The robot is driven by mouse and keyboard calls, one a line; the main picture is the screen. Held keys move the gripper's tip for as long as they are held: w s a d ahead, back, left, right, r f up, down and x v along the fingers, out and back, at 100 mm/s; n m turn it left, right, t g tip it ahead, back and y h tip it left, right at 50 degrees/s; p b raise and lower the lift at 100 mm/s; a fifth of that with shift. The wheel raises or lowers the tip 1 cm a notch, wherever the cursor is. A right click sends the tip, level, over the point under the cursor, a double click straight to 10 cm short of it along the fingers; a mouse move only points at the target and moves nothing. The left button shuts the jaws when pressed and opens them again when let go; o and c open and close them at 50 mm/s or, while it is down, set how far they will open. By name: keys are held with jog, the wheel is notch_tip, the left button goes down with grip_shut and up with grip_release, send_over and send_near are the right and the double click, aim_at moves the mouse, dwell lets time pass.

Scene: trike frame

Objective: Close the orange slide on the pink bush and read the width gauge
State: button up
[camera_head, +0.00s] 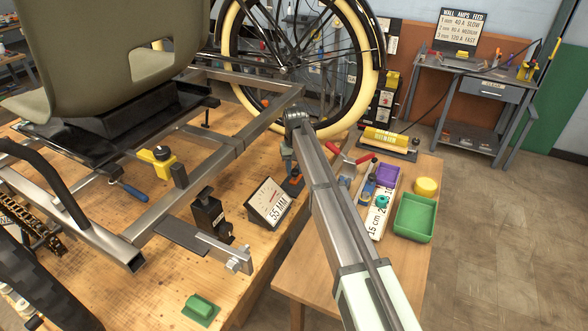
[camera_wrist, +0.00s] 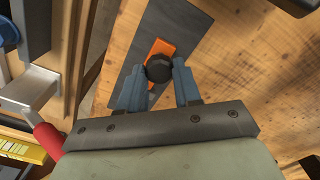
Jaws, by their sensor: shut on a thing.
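The orange slide (camera_wrist: 161,48) lies on a dark grey plate (camera_wrist: 188,30) on the wooden bench, with a round black knob (camera_wrist: 158,69) on it. My gripper (camera_wrist: 158,76) is shut on this knob, one blue-grey finger on each side. In the head view the orange slide (camera_head: 293,187) shows just below my gripper (camera_head: 288,166), partly covered by my arm. I cannot make out the pink bush in either view.
The trike frame (camera_head: 190,195) and cream-tyred wheel (camera_head: 236,70) stand close on the left and behind. A black block (camera_head: 208,213) and metal bracket (camera_head: 228,252) sit left of the gauge.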

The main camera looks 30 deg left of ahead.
jog(key=shift+o, duration=0.2)
jog(key=w, duration=0.4)
jog(key=shift+o, duration=0.9)
jog(key=shift+w+d, duration=0.1)
jog(key=o, duration=0.5)
jog(key=shift+o, duration=0.2)
jog(key=shift+r, duration=0.1)
jog(key=shift+r, duration=0.2)
notch_tip(320, 180, up, 13)
jog(key=shift+r, duration=0.15)
